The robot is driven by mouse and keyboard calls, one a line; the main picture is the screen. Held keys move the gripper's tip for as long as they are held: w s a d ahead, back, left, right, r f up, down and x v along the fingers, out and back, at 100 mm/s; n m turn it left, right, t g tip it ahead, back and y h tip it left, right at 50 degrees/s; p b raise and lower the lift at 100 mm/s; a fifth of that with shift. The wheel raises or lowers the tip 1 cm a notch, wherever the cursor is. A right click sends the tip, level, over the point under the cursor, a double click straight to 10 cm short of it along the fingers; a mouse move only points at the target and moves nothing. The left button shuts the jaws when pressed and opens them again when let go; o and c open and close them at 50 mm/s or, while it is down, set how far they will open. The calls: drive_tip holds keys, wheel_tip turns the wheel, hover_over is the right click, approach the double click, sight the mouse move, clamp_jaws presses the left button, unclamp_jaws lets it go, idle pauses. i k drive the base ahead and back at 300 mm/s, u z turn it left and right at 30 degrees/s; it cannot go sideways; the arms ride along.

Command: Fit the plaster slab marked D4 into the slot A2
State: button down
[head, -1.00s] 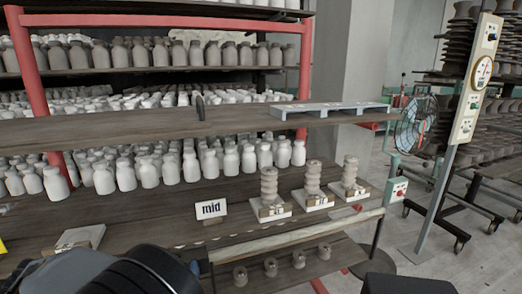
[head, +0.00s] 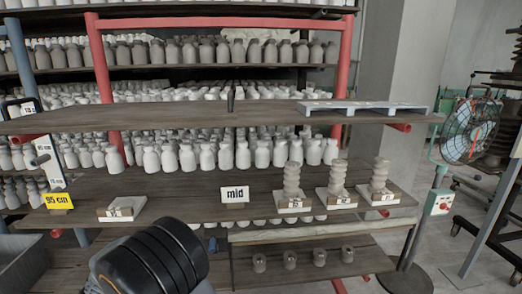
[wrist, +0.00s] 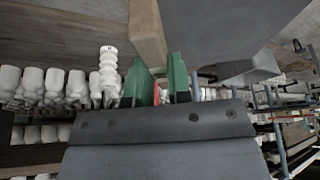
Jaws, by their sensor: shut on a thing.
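My gripper (wrist: 160,88) shows its green fingers in the wrist view. It is shut on a pale tan slab (wrist: 148,32), seen nearly edge-on; no mark on it is readable. In the head view the gripper and held slab are out of sight, and only my dark arm shows low at left of centre. A blue-grey slotted rack (head: 365,106) lies on the upper board at right, with small white labels too small to read. I cannot tell which slot is A2.
On the middle shelf stand a "mid" sign (head: 235,193), a yellow "95 cm" sign (head: 59,201), a low pale slab (head: 122,208) and three pale slabs bearing ribbed columns, such as one (head: 293,205). Rows of bottles stand behind. A fan (head: 470,130) stands at right.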

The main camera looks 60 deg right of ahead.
sight(347, 109)
drive_tip(key=z, duration=0.8)
drive_tip(key=k, duration=1.1)
drive_tip(key=z, duration=1.5)
drive_tip(key=i, duration=0.45)
drive_tip(key=u, duration=0.25)
